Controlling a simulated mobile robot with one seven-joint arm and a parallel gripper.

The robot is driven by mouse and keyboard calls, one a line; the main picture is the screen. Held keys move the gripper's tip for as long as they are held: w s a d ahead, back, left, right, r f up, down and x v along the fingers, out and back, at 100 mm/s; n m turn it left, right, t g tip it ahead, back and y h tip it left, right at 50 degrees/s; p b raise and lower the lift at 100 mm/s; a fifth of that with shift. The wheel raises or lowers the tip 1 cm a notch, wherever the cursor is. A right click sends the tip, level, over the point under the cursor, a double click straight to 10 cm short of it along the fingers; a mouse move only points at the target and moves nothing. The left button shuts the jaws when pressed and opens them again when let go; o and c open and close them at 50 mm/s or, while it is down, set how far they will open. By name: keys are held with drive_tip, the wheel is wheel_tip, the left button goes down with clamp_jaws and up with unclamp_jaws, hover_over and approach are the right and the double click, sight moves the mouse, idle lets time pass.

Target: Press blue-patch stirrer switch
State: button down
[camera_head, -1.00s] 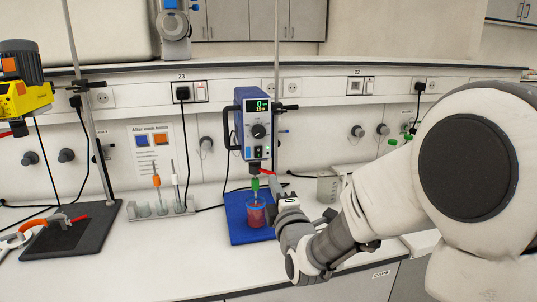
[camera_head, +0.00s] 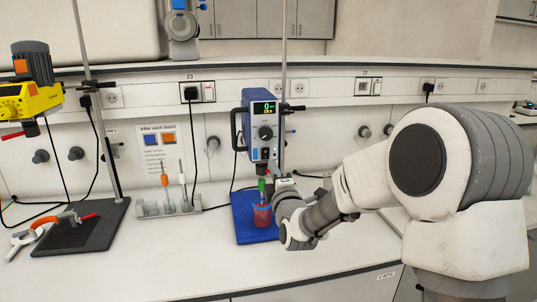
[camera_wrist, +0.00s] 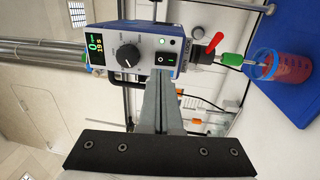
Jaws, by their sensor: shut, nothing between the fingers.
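The blue stirrer (camera_head: 262,125) hangs on a rod stand above a blue base (camera_head: 240,212), with a display reading 0 and a dark knob. In the wrist view the stirrer (camera_wrist: 185,22) fills the upper middle.
A beaker of red liquid (camera_head: 262,217) stands under the stirrer, close to my gripper; a red lever (camera_wrist: 214,41) and green part (camera_wrist: 232,59) are nearby. A yellow stirrer (camera_head: 30,98) hangs at left. The front bench is clear.

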sight(266, 151)
drive_tip(key=p+x, duration=0.1)
drive_tip(key=x, duration=0.5)
